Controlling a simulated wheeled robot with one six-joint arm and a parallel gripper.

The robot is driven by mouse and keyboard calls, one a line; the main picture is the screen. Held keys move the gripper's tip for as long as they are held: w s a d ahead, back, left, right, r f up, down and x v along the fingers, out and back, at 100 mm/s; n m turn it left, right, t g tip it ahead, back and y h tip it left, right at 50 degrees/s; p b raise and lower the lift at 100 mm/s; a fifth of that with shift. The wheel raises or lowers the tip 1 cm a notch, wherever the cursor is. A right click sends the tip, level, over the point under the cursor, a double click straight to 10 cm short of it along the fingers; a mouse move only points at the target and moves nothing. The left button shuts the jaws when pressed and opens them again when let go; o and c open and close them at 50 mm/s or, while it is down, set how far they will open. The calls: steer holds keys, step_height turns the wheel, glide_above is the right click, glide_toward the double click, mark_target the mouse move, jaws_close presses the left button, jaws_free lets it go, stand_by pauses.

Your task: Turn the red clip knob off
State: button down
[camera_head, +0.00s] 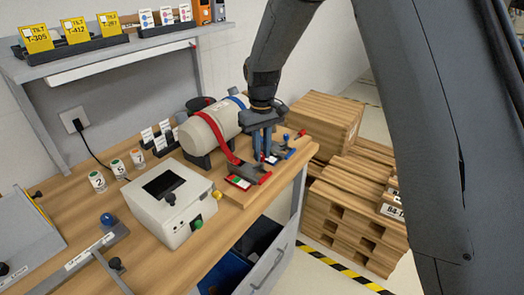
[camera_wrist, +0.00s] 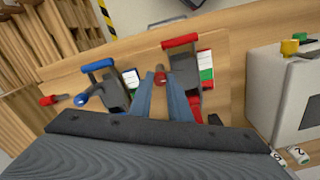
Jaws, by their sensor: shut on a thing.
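The red clip has a red handle bar (camera_wrist: 181,40), a dark body and a label in red, green and white (camera_wrist: 206,68). It sits at the right end of the bench in the head view, below the red strap (camera_head: 220,135) over a pale cylinder (camera_head: 205,130). The small round red clip knob (camera_wrist: 160,78) lies between the fingertips in the wrist view. My gripper (camera_head: 262,156) points down over the clips, its blue-grey fingers (camera_wrist: 160,80) shut on the knob. The fingers hide most of the knob in the head view.
A blue clip with a blue handle (camera_wrist: 98,65) and blue knob (camera_wrist: 82,99) stands close beside my fingers. A white control box (camera_head: 170,200) with coloured buttons is on the bench nearby. Wooden pallets (camera_head: 355,200) stand beyond the bench's right edge. An open drawer (camera_head: 270,270) juts out below.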

steer(key=m, duration=0.8)
steer(key=shift+r, duration=0.1)
steer(key=m, duration=0.3)
steer(key=shift+m+p, duration=0.3)
steer(key=shift+p, duration=0.1)
steer(key=shift+m, duration=1.8)
steer(key=c, duration=1.7)
jaws_free()
steer(key=shift+o, duration=0.2)
